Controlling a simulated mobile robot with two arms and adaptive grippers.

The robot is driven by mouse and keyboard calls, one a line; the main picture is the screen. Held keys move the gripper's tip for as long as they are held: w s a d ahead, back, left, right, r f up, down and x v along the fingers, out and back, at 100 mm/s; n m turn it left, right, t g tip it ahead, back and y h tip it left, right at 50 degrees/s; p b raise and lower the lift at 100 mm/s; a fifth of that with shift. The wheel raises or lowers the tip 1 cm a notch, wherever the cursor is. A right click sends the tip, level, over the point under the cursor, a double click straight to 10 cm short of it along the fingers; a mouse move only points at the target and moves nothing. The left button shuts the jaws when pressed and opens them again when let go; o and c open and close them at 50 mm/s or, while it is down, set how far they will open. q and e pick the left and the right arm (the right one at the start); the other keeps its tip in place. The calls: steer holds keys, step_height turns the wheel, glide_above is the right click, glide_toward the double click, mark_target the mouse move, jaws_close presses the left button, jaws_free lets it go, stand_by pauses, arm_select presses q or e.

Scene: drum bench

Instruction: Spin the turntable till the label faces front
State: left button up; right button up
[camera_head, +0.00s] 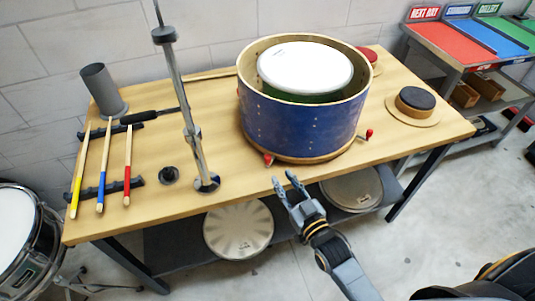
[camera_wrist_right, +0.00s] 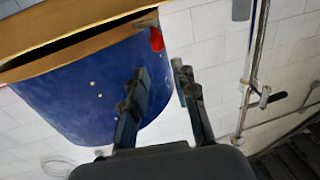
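A blue drum shell (camera_head: 300,122) with a wooden rim stands on the bench, on what looks like a low round wooden turntable (camera_head: 308,159) mostly hidden under it. Two red-tipped pegs stick out at its base, one at the front left (camera_head: 268,158) and one at the right (camera_head: 369,133). I see no label on the visible side of the shell. My right gripper (camera_head: 286,183) is open and empty at the bench's front edge, just in front of the front-left peg. The right wrist view shows the shell (camera_wrist_right: 75,95) and a red peg (camera_wrist_right: 157,39) beyond the fingers. My left gripper is out of view.
A metal stand (camera_head: 185,110), drumsticks on a rack (camera_head: 104,168) and a grey cup (camera_head: 103,90) are to the left. A black round pad (camera_head: 415,99) lies right.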

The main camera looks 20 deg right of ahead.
mark_target(269, 159)
steer(key=w, duration=0.3)
steer(key=w+a, duration=0.1)
steer(key=w, duration=0.2)
steer(key=w+a, duration=0.1)
steer(key=w, duration=0.3)
steer(key=shift+f+p, duration=0.15)
steer(key=shift+p, duration=0.25)
jaws_close()
